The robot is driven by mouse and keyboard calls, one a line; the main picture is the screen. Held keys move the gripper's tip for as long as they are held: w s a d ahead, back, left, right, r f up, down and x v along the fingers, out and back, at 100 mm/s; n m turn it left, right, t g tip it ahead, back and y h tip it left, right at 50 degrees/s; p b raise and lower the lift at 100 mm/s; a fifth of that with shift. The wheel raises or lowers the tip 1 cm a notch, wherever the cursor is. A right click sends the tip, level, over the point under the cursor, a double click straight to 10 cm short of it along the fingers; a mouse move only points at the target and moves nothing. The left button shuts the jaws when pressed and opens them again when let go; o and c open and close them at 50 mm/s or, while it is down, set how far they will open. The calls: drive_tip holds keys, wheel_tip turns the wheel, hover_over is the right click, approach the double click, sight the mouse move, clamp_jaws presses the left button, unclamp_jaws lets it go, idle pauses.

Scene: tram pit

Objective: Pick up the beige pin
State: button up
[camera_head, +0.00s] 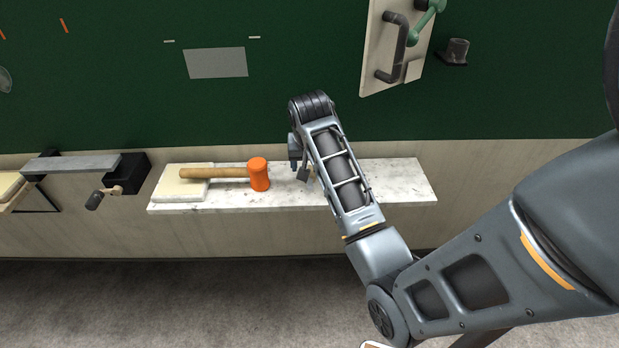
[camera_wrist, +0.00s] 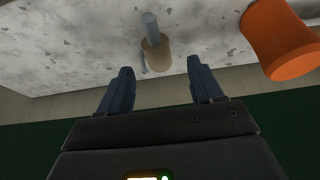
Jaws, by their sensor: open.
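The beige pin (camera_wrist: 156,54) shows in the wrist view against the marbled shelf, a short beige cylinder with a thinner grey-blue shaft. My gripper (camera_wrist: 158,68) is open, with one dark blue finger on each side of the view. The pin is just beyond the fingertips, between their lines, and nothing is held. In the head view my gripper (camera_head: 303,173) is low over the shelf, partly covered by my forearm. I cannot make out the pin there.
An orange-headed mallet (camera_head: 258,175) lies on the marbled shelf (camera_head: 400,185), its handle on a cream block (camera_head: 180,190). Its head also shows close by in the wrist view (camera_wrist: 280,40). A dark wall bracket (camera_head: 130,172) is farther left. The shelf's right end is clear.

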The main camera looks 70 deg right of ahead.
drive_tip(key=shift+p+x, duration=0.35)
drive_tip(key=shift+x, duration=1.85)
drive_tip(key=shift+d, duration=0.15)
drive_tip(key=c, duration=1.2)
